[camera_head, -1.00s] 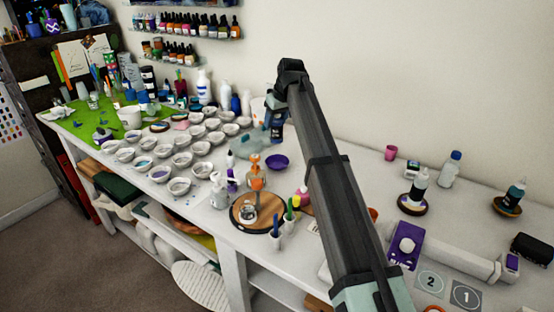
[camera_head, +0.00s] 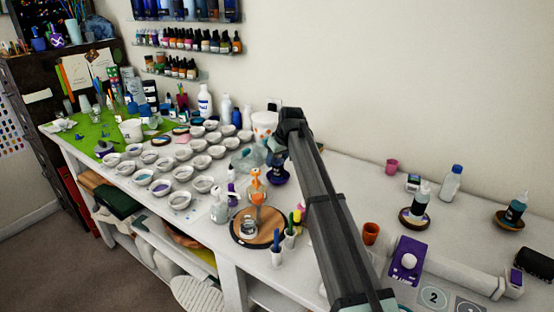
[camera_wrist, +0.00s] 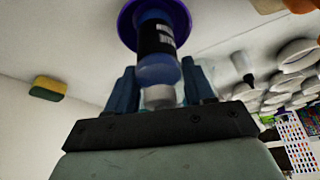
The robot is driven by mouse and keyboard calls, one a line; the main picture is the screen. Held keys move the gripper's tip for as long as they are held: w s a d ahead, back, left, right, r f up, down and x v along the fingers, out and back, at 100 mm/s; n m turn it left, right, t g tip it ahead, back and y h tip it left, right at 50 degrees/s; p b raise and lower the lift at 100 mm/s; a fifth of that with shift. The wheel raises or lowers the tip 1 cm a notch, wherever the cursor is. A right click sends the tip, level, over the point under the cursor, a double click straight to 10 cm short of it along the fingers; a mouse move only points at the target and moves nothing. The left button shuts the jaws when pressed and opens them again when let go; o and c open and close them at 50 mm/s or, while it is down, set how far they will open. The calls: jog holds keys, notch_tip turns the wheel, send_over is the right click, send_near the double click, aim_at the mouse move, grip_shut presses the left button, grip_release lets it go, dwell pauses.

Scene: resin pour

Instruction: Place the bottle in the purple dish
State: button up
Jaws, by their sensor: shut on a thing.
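The bottle (camera_wrist: 154,42) is blue with a black label and a pale cap. My gripper (camera_wrist: 160,72) is shut on it near the cap end, with one finger on each side. The purple dish (camera_wrist: 126,22) is directly behind the base of the bottle in the wrist view. In the head view the purple dish (camera_head: 279,179) is on the white table, with the bottle (camera_head: 277,160) upright over or in it. I cannot tell whether the base touches the dish. My arm hides part of the area to the right.
Several white bowls (camera_head: 181,200) stand to the left. A white tub (camera_head: 264,124) stands behind. Table to the right, beyond my arm, holds an orange cup (camera_head: 371,233) and bottles on coasters.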

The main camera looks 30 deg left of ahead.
jog(key=o, duration=1.2)
jog(key=shift+f, duration=0.1)
jog(key=v, duration=1.2)
